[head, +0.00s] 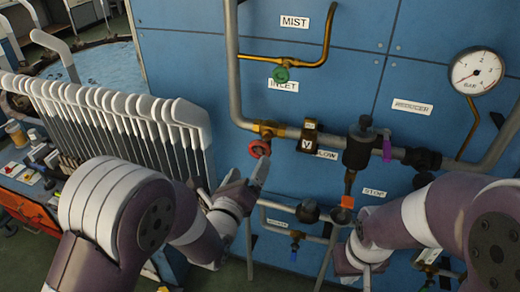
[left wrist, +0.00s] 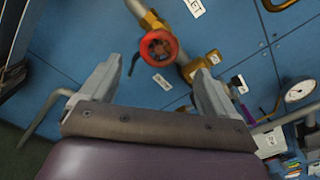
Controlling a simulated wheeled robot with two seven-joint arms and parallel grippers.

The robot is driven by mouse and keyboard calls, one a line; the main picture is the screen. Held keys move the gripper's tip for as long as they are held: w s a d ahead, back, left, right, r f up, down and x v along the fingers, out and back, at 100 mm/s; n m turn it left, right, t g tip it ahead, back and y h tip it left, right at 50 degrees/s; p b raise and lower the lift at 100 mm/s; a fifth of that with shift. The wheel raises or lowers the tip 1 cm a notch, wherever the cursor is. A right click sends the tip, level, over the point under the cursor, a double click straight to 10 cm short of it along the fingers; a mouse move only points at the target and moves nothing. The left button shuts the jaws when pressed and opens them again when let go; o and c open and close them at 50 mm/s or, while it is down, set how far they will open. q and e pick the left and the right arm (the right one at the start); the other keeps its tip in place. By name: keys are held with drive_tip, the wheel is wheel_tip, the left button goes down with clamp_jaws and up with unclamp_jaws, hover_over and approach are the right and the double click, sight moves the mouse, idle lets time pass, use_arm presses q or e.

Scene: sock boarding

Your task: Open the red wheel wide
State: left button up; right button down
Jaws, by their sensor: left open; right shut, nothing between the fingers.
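The red wheel (head: 259,148) sits on a brass valve on the grey pipe, below the INLET label, in the head view. In the left wrist view the red wheel (left wrist: 158,47) is ahead of my fingers, between their lines and apart from them. My left gripper (head: 250,180) is open and just below the wheel in the head view; its two fingers (left wrist: 155,85) stand wide apart in the left wrist view. My right gripper (head: 352,268) is at the lower middle right, shut and empty, partly hidden by my arm.
A green knob (head: 280,75) hangs on the MIST line above. A dark regulator (head: 358,148) and a gauge (head: 478,71) are to the right. A rack of white sock boards (head: 125,115) stands to the left. Pipes run below the wheel.

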sight(258, 152)
use_arm(q)
drive_tip(key=x, duration=0.9)
drive_tip(key=shift+f, duration=0.1)
drive_tip(key=c, duration=1)
